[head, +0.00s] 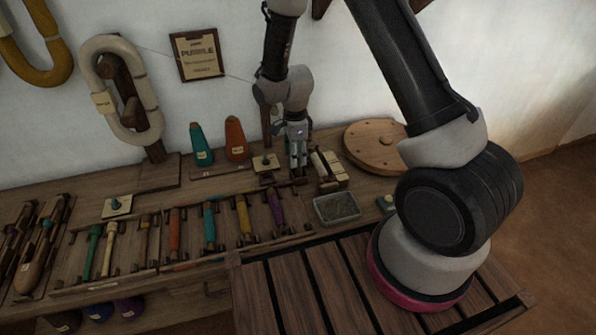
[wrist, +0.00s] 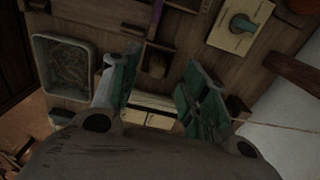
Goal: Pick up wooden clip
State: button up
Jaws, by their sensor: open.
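My gripper (head: 298,168) is open, pointing down over the back of the bench. In the wrist view its two green-padded fingers (wrist: 163,95) stand apart with nothing held between them. A small brown wooden block (wrist: 157,63), which may be the wooden clip, shows beyond the gap between the fingertips. I cannot tell for sure that it is the clip. Pale cream blocks (wrist: 152,108) lie nearer, seen between the fingers; in the head view they sit in a wooden holder (head: 328,168) just right of my gripper.
A grey tray (head: 336,207) stands in front of the holder; it also shows in the wrist view (wrist: 40,75). A round wooden disc (head: 374,143) lies at right. A card with a peg (head: 265,163) is left of my gripper. Several coloured spindles (head: 209,220) lie in racks.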

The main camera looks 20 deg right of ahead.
aim_at(299, 171)
jog(key=f, duration=0.3)
jog(key=d+f, duration=0.1)
jog(key=f, duration=0.1)
jog(key=shift+f, duration=0.25)
jog(key=c, duration=0.9)
